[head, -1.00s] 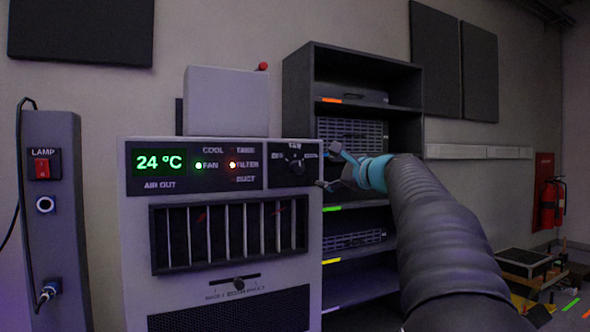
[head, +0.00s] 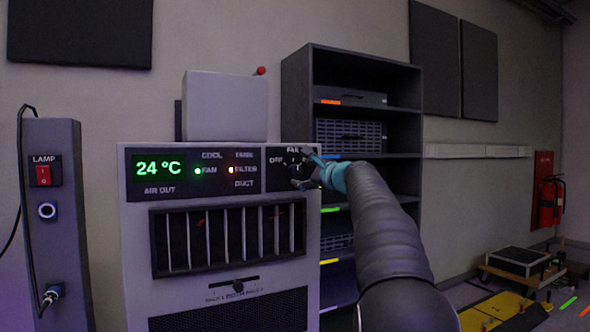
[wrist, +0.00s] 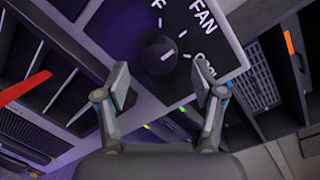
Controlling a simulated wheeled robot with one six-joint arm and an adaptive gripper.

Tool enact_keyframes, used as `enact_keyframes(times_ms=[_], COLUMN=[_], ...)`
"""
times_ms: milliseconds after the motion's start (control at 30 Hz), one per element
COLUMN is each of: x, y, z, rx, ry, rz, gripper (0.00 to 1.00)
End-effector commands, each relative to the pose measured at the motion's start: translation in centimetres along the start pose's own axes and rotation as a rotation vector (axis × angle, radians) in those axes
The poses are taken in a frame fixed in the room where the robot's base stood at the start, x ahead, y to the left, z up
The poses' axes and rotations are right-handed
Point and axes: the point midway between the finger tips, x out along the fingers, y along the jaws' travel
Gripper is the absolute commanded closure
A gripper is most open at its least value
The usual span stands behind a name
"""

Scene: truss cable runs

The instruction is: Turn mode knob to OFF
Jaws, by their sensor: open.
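The mode knob (wrist: 159,56) is a dark round dial on the unit's black control panel (wrist: 205,22). White labels around it in the wrist view read FAN, part of OFF and what looks like COOL. A short pale mark shows on the knob; I cannot tell surely which label it points to. My gripper (wrist: 161,82) is open, its two fingers apart on either side below the knob, with nothing between them. In the head view my gripper (head: 307,170) is at the panel's right end, partly covering the knob area, and contact is unclear.
The grey air unit (head: 135,260) has a lit 24 °C display (head: 158,168), a vent grille (head: 225,235) and a slider (head: 237,285) below. A dark shelf (head: 365,65) stands behind to the right. A lamp post (head: 58,230) stands at left.

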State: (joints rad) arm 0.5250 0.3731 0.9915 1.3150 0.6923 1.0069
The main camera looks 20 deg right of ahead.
Motion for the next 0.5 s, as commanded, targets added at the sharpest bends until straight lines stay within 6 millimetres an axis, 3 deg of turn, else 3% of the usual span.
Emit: enact_keyframes(times_ms=[200,500], x=[2.2,2.7], y=[-0.1,0.0], z=[0.1,0.0], rx=[-0.001,-0.001], ry=[0.0,0.0], rz=[0.0,0.0], gripper=[0.32,0.32])
